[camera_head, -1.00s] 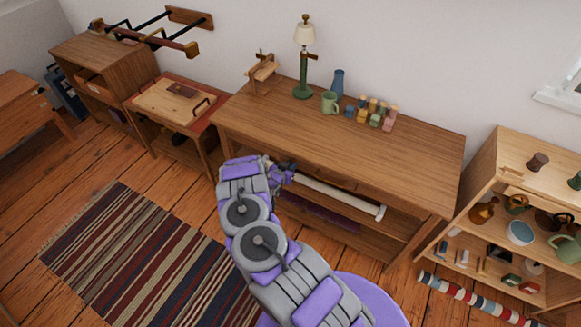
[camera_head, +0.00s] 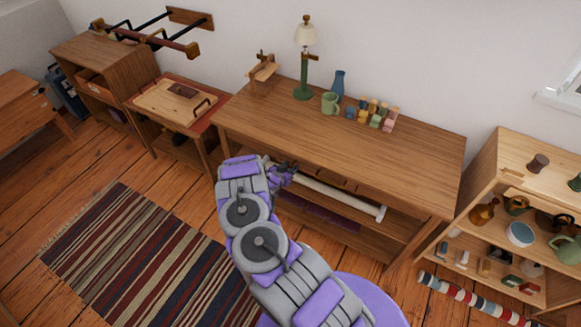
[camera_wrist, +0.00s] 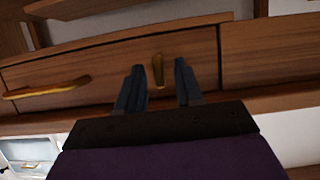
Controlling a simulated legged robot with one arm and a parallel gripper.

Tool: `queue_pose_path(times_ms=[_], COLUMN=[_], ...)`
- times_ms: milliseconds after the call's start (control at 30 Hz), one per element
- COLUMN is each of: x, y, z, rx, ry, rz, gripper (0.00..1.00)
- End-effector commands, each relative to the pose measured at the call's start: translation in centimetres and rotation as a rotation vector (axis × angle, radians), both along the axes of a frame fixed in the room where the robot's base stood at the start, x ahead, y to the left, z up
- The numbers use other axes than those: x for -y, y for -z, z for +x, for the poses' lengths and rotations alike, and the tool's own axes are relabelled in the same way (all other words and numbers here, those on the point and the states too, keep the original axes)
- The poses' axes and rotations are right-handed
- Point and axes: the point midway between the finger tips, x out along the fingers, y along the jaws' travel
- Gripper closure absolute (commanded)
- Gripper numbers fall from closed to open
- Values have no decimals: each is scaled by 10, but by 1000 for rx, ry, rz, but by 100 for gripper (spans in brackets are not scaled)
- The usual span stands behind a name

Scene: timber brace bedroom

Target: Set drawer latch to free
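In the wrist view, a wooden drawer front (camera_wrist: 110,82) spans the picture, with a long brass handle (camera_wrist: 46,88) at its left. A small upright brass piece, seemingly the drawer latch (camera_wrist: 158,70), sits near the drawer's right end. My gripper (camera_wrist: 160,74) is open, with one dark finger on each side of the latch. I cannot tell whether the fingers touch it. In the head view, my gripper (camera_head: 285,172) is at the front of the long wooden table (camera_head: 340,135), and my arm hides much of the drawer there.
On the tabletop stand a lamp (camera_head: 304,60), a green mug (camera_head: 329,102), a blue vase (camera_head: 338,82) and several coloured blocks (camera_head: 375,113). A pale horizontal bar (camera_head: 345,200) runs below the table front. A shelf unit (camera_head: 490,190) with pottery stands right.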

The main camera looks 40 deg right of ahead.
Motion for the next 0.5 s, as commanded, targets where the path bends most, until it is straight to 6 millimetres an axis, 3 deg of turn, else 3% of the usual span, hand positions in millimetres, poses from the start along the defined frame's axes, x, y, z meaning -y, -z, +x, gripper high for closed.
queue_pose_path(times_ms=[500], x=[-92], y=[-41], z=[-35], rx=[-2], ry=[-4], rz=[4], gripper=[64])
